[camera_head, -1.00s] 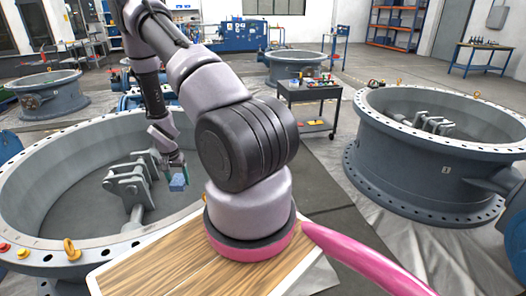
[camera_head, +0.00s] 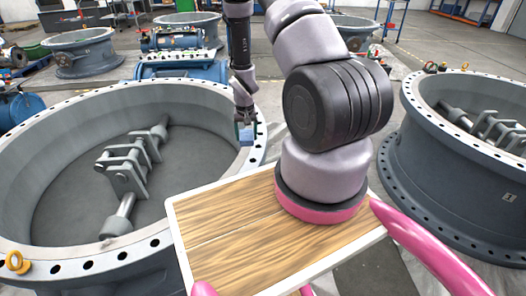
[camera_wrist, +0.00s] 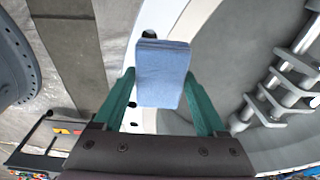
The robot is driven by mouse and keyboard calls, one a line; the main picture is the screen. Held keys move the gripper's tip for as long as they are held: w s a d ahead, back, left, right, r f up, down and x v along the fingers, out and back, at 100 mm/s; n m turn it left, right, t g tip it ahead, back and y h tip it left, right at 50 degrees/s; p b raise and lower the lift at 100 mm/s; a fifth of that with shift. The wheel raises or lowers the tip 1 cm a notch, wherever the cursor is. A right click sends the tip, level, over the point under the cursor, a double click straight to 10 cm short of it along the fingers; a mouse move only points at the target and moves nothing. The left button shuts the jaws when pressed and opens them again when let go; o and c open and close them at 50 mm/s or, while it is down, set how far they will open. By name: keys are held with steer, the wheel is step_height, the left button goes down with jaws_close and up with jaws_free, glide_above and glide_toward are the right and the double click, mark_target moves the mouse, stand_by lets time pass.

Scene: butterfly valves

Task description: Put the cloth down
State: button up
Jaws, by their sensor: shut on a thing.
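The cloth is a folded light-blue block, seen close up in the wrist view (camera_wrist: 163,72). My gripper (camera_wrist: 162,92) has green fingers, one on each side of the cloth, and is shut on it. In the head view the cloth (camera_head: 246,133) is small and hangs below my gripper (camera_head: 245,121), at the right rim of the large left valve body (camera_head: 70,101). In the wrist view the pale rim (camera_wrist: 178,30) lies beneath and behind the cloth. I cannot tell the exact height of the cloth above the rim.
The left valve body holds a grey hinge bracket (camera_head: 125,168) inside. Another large valve body (camera_head: 430,150) stands at the right. A wooden board (camera_head: 225,235) with a white edge is in front. A yellow ring (camera_head: 17,262) sits on the left rim. Blue machinery (camera_head: 180,70) stands behind.

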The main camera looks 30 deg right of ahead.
glide_above(249, 158)
steer(key=f, duration=0.5)
steer(key=shift+s+f, duration=0.1)
steer(key=shift+s, duration=0.2)
steer(key=shift+a+f, duration=0.1)
steer(key=shift+f, duration=2.3)
steer(key=o, duration=1.4)
steer(key=shift+f, duration=0.1)
